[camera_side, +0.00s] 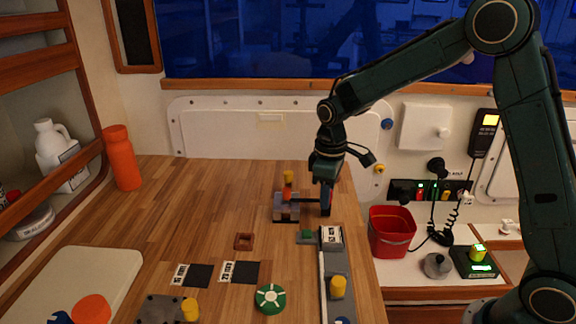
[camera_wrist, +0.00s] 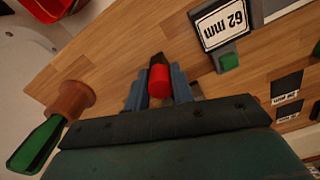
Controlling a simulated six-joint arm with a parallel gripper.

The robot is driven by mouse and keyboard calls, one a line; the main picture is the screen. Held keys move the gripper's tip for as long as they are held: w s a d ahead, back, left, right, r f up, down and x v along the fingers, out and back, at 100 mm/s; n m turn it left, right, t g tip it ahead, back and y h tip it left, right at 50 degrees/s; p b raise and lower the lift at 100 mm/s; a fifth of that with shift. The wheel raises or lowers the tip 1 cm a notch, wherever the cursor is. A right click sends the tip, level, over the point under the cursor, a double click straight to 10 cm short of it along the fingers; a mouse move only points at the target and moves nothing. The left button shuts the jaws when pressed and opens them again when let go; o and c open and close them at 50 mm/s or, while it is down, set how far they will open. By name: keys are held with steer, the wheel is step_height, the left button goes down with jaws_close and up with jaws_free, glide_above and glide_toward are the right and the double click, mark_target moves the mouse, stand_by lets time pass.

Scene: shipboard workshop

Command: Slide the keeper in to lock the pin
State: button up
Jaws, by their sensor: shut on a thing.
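My gripper (camera_side: 326,208) points down just right of a small grey block (camera_side: 286,214) on the wooden bench. An orange-red part (camera_side: 287,194) and a yellow-topped pin (camera_side: 288,177) stand upright at the block. A thin dark bar (camera_side: 309,203) spans between the block and my fingers. In the wrist view my fingers are shut on a red cylindrical piece with a black end (camera_wrist: 159,80), which looks like the keeper. The block is mostly hidden there, so I cannot tell how far the bar enters it.
A grey stand with a "62 mm" label (camera_wrist: 223,22) and green button (camera_wrist: 229,62) is close in front. A red bucket (camera_side: 391,230) stands right of the bench. A brown square ring (camera_side: 243,241) and a green round knob (camera_side: 270,298) lie nearer. The bench left of the block is clear.

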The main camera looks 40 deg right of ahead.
steer(key=o, duration=0.9)
steer(key=shift+r, duration=0.1)
step_height(320, 180, up, 14)
steer(key=shift+f, duration=0.15)
steer(key=shift+s, duration=0.1)
stand_by(0.3)
steer(key=s+r+m+t, duration=0.1)
steer(key=s+r+t, duration=0.1)
steer(key=s, duration=0.5)
steer(key=s+r+m+t, duration=0.1)
steer(key=s+r+m, duration=0.15)
steer(key=s, duration=0.45)
steer(key=s+f+t, duration=0.1)
steer(key=s, duration=0.2)
steer(key=s+f+m, duration=0.1)
steer(key=s, duration=0.3)
steer(key=s+f+m+t, duration=0.1)
steer(key=s, duration=0.3)
steer(key=shift+s+a+f+t, duration=0.15)
steer(key=shift+s+f+t, duration=0.1)
steer(key=shift+t, duration=0.05)
